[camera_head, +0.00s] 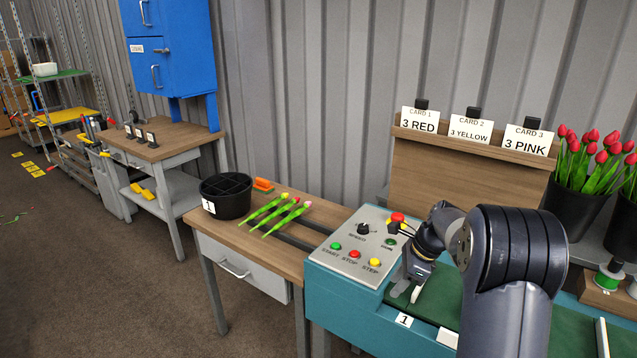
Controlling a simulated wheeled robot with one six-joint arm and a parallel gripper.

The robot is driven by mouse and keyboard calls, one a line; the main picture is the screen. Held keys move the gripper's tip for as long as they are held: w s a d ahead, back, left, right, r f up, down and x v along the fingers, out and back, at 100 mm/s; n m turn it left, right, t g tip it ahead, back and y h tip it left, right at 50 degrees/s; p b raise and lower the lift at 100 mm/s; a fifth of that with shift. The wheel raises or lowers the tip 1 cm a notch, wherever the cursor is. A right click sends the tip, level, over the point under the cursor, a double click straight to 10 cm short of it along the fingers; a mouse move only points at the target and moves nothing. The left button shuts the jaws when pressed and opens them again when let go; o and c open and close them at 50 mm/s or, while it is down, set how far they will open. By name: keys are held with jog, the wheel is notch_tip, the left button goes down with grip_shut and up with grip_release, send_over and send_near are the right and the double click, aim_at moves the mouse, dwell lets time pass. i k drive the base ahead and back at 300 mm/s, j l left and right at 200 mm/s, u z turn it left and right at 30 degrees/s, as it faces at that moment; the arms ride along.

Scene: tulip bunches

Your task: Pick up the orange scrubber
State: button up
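The orange scrubber (263,184) lies on the wooden table (240,240), near its back edge, just right of the black divided bucket (227,197). It looks like a small orange block with some green at its base. My gripper (408,292) points down over the teal bench, well to the right of the scrubber and apart from it. The gripper is small and seen from behind my arm, so the gap between its fingers is unclear. I see nothing clearly held in it.
Several tulips (275,214) lie right of the bucket. A control panel (354,246) with buttons stands between my gripper and the table. Card signs (470,128) and red tulips (590,160) are at the back right. Open floor (110,270) lies at left.

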aim_at(263, 186)
jog(key=j+z, duration=0.1)
jog(key=z, duration=0.65)
jog(key=i+j, duration=0.2)
jog(key=j, duration=0.35)
jog(key=i+j, duration=0.2)
jog(key=j, duration=0.35)
jog(key=i+j, duration=0.2)
jog(key=j, duration=0.35)
jog(key=i+j, duration=0.2)
jog(key=j, duration=0.35)
jog(key=i+j, duration=0.2)
jog(key=j, duration=0.35)
jog(key=i+j, duration=0.15)
jog(key=j, duration=0.4)
jog(key=i+j, duration=0.2)
jog(key=j, duration=0.35)
jog(key=i+j, duration=0.2)
jog(key=j, duration=0.35)
